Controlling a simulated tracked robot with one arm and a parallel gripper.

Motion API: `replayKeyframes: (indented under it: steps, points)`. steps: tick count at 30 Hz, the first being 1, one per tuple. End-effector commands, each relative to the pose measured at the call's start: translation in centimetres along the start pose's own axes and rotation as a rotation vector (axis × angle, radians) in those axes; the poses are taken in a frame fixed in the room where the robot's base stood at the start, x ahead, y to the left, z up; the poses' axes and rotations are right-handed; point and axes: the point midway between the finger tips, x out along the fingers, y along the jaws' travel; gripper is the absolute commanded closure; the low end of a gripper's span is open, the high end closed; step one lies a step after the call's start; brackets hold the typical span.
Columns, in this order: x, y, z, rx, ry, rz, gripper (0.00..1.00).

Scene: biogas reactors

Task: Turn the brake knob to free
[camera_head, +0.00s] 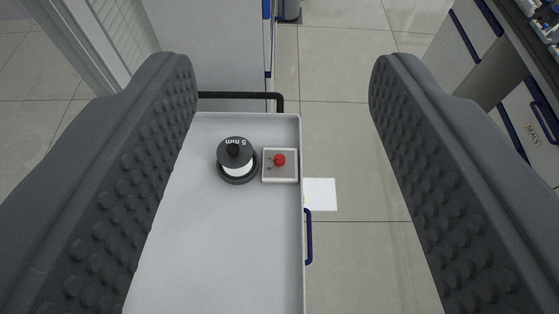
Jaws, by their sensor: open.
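Small marks on the box are too small to read, and I cannot tell which way the knob is set. My gripper (282,68) is open and empty, its two dark studded fingers wide apart at the left and right of the view. The knob shows between the fingers and touches neither.
The cart top (215,250) is otherwise clear. A black bar (240,95) runs behind it, a blue handle (308,238) at its right. Drawers (525,120) stand far right.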

Motion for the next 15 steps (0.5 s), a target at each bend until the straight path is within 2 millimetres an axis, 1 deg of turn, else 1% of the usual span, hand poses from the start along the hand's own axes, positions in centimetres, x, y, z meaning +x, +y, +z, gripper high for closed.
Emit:
replayKeyframes:
  steps: [1, 3, 7, 15]
  points:
    - [1.3, 0.0, -0.7, -0.006, -0.025, -0.001, 0.50]
    - [3.1, 0.9, -0.9, -0.018, -0.062, -0.001, 0.50]
    - [6.3, 1.1, -1.2, -0.038, -0.132, -0.004, 0.50]
    - [12.9, 1.0, -0.7, -0.079, -0.277, -0.015, 0.50]
